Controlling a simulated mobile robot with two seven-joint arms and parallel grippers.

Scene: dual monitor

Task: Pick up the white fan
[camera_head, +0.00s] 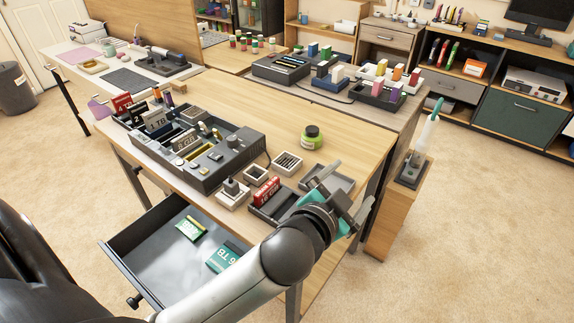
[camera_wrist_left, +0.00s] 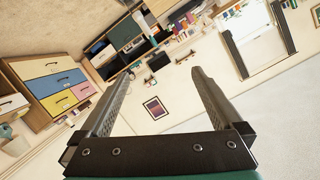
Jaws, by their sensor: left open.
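Several small white square-framed pieces lie on the wooden table. My right gripper is not in view.
A dark component tray (camera_head: 238,150) fills the table's left part. A green-lidded jar (camera_head: 312,137) stands behind the white pieces. A dark tray with a red box (camera_head: 266,190) is close to my left arm. An open drawer (camera_head: 160,260) juts out in front. The table's back middle is clear.

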